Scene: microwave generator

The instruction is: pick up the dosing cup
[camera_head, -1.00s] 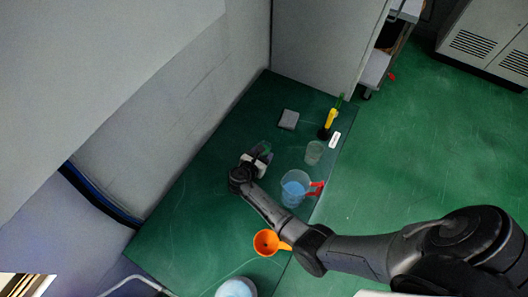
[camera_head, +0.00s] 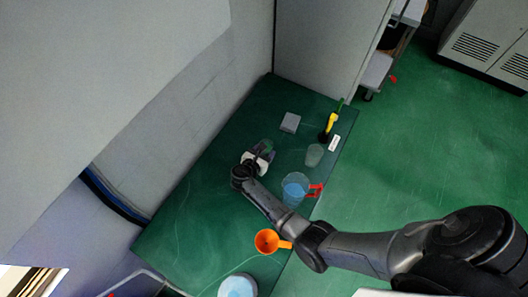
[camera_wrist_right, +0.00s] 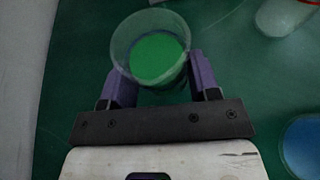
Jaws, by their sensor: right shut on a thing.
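The dosing cup is a small translucent cup (camera_wrist_right: 155,50) that looks green inside in the right wrist view. In the head view only a small part of it (camera_head: 266,146) shows past my gripper. My right gripper (camera_wrist_right: 152,80) has its purple fingers on either side of the cup and is shut on it. It also shows in the head view (camera_head: 261,154), over the table's middle. I cannot tell whether the cup touches the table. My left gripper is not in view.
On the green table (camera_head: 195,215) stand a clear cup (camera_head: 314,155), a red-handled beaker with blue liquid (camera_head: 294,192), an orange handled cup (camera_head: 267,241) and a pale round container (camera_head: 238,287). A grey block (camera_head: 290,122) and a yellow-black tool (camera_head: 329,126) lie farther back. The table's left part is clear.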

